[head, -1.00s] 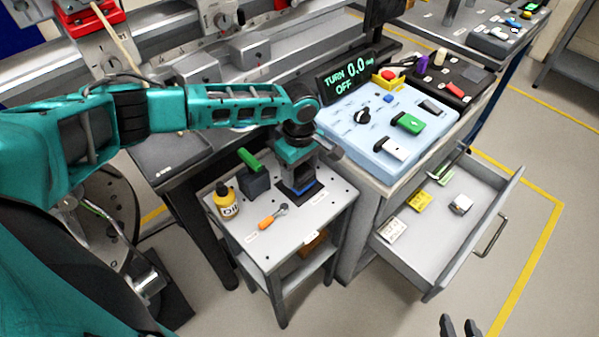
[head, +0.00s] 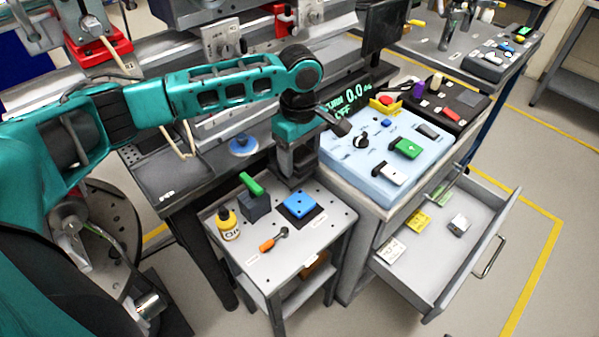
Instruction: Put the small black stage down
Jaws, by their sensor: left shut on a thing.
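My left gripper (head: 294,172) hangs fingers down above the small grey table, shut on a small dark thing that I take to be the black stage. Fingers and held thing are both dark, so its outline is hard to tell. Below it a blue square block (head: 299,204) sits on a black square pad (head: 316,217) on the small table's top (head: 290,258). The held thing appears raised clear of this block. My right gripper is not in view.
A dark block with a green handle (head: 256,206), a yellow bottle (head: 228,225) and an orange-handled tool (head: 273,240) stand or lie left of the pad. The light-blue control box (head: 375,150) and open drawer (head: 432,260) are to the right. The table's front is clear.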

